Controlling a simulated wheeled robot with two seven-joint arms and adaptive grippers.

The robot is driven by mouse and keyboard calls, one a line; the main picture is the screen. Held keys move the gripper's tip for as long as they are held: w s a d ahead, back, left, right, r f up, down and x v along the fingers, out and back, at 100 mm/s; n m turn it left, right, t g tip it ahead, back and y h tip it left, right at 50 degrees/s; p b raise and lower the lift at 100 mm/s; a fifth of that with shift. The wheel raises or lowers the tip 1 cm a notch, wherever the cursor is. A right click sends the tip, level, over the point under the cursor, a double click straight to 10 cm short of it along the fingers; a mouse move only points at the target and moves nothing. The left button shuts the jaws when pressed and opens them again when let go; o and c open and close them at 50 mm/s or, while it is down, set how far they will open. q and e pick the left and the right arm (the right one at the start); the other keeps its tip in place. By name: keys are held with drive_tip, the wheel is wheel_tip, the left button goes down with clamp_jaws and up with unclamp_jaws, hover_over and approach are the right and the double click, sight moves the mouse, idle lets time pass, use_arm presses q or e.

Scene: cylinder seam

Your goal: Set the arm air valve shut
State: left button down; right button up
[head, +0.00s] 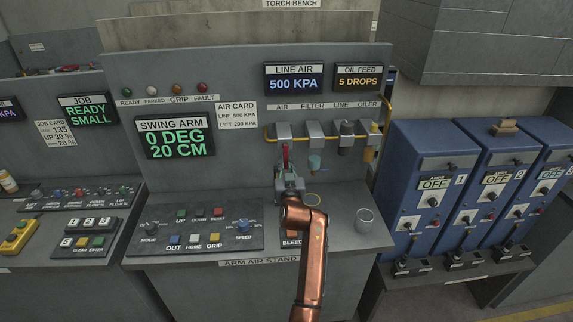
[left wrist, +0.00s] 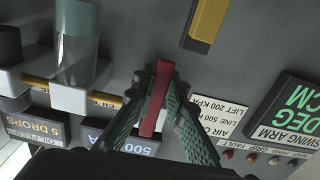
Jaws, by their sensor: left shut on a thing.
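The red air valve lever (head: 285,155) hangs straight down beneath the grey AIR block (head: 284,133) on the arm air stand's back panel. My left gripper (head: 288,180) is at the lever from below and is shut on it. In the left wrist view the red lever (left wrist: 155,98) lies between my two green-padded fingers (left wrist: 163,84). The fingers hide parts of the lever. The LINE AIR display (head: 293,79) reads 500 KPA. My right gripper is not in view.
A yellow air pipe (head: 268,134) runs along the filter, line and oiler units. A cup-like glass (head: 364,220) stands on the bench to the right. A button panel (head: 195,228) lies to the left. Blue cabinets (head: 415,180) stand at right.

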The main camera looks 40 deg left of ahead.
use_arm(q)
drive_tip(key=shift+f, duration=0.3)
